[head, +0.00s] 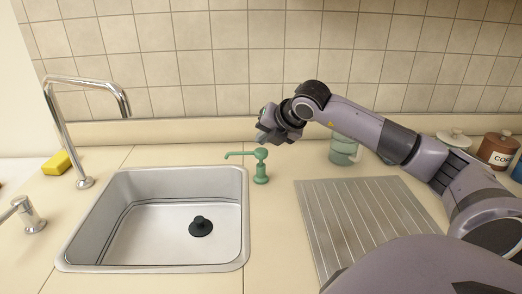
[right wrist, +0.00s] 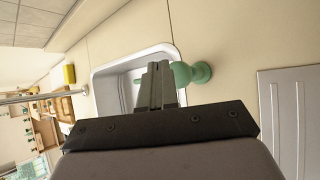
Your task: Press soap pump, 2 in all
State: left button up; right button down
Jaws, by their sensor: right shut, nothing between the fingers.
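A green soap pump (head: 261,172) with a thin spout pointing left stands on the counter at the sink's right rim. My right gripper (head: 263,135) is shut and empty, a little above the pump head, with a small gap in the head view. In the right wrist view the shut fingers (right wrist: 158,70) lie beside the pump (right wrist: 200,73) and partly cover it. A second, chrome pump (head: 29,215) stands at the far left by the sink. My left gripper is not in view.
The steel sink (head: 246,215) holds a black plug (head: 200,226). A tall chrome faucet (head: 62,135) and a yellow sponge (head: 57,163) are at left. A ribbed drainboard (head: 350,225), green mug (head: 343,150) and brown canister (head: 497,150) are at right. The tiled wall is close behind.

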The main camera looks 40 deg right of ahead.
dwell(0.8)
jog(key=shift+f+b, duration=0.45)
jog(key=shift+b, duration=0.25)
jog(key=shift+f+b, duration=1)
jog(key=shift+b, duration=0.05)
dwell(0.7)
jog(key=shift+r, duration=0.15)
jog(key=shift+r+p, duration=0.95)
jog(key=shift+r, duration=0.35)
jog(key=shift+r+p, duration=1.65)
jog(key=shift+r, duration=0.85)
